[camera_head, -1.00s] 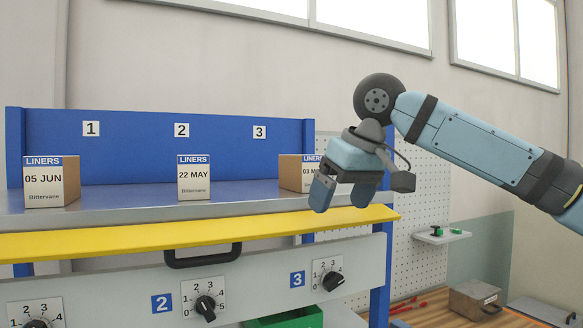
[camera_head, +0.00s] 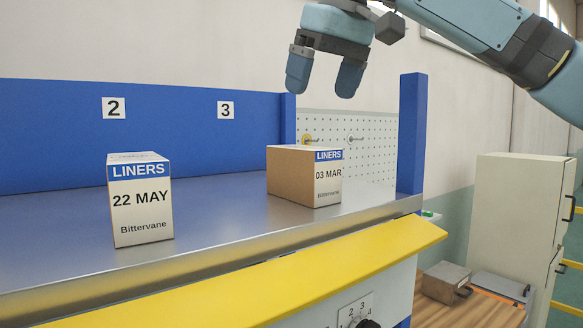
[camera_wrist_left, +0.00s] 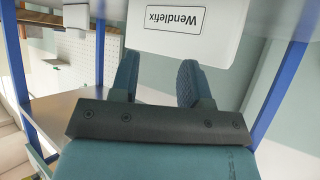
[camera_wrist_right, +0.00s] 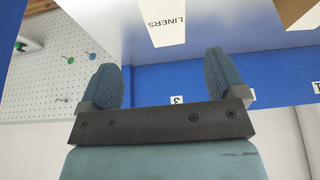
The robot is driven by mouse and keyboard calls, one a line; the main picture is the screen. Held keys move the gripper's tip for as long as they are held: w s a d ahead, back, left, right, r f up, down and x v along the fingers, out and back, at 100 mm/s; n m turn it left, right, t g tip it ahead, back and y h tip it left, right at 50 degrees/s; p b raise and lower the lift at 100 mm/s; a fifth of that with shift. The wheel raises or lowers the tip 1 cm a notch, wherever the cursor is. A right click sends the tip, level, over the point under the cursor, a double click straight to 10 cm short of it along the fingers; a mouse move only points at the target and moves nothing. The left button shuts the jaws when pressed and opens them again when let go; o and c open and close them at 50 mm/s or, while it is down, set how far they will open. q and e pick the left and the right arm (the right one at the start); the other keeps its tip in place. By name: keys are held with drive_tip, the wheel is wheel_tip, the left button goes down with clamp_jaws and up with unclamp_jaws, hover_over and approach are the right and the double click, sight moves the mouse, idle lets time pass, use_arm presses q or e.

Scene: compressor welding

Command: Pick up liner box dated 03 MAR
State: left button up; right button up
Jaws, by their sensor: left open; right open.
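The liner box dated 03 MAR (camera_head: 292,176) is a brown carton with a white and blue label at its right end. It stands upright on the metal shelf (camera_head: 225,222), right of the liner box dated 22 MAY (camera_head: 140,205). My right gripper (camera_head: 322,88) is open and empty, above the 03 MAR box and apart from it, fingers pointing down. In the right wrist view a white LINERS label (camera_wrist_right: 160,18) shows beyond the open fingers, its date out of frame. My left gripper (camera_wrist_left: 157,75) is open, seen only in the left wrist view.
A blue back panel (camera_head: 60,135) carries signs 2 and 3. A blue post (camera_head: 411,135) rises at the shelf's right end. A yellow edge (camera_head: 270,280) runs along the front. A white Wendlefix box (camera_wrist_left: 190,25) is beyond my left fingers.

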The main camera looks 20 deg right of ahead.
sight(304, 147)
drive_tip(key=p+x, duration=0.1)
drive_tip(key=x, duration=0.5)
drive_tip(key=shift+f, duration=0.2)
drive_tip(key=shift+w+a+f, duration=0.1)
drive_tip(key=shift+w+f, duration=0.2)
drive_tip(key=shift+f, duration=0.2)
drive_tip(key=shift+a+f, duration=0.15)
drive_tip(key=shift+f, duration=0.15)
drive_tip(key=x, duration=0.1)
drive_tip(key=p+x, duration=0.1)
drive_tip(key=x, duration=0.1)
drive_tip(key=shift+a+f+p, duration=0.2)
drive_tip(key=shift+a+p, duration=0.1)
drive_tip(key=shift+p, duration=0.05)
drive_tip(key=shift+w+a+f, duration=0.1)
drive_tip(key=shift+w+f, duration=0.1)
drive_tip(key=shift+f, duration=0.25)
drive_tip(key=shift+s, duration=0.1)
drive_tip(key=shift+f, duration=0.1)
drive_tip(key=shift+f, duration=0.15)
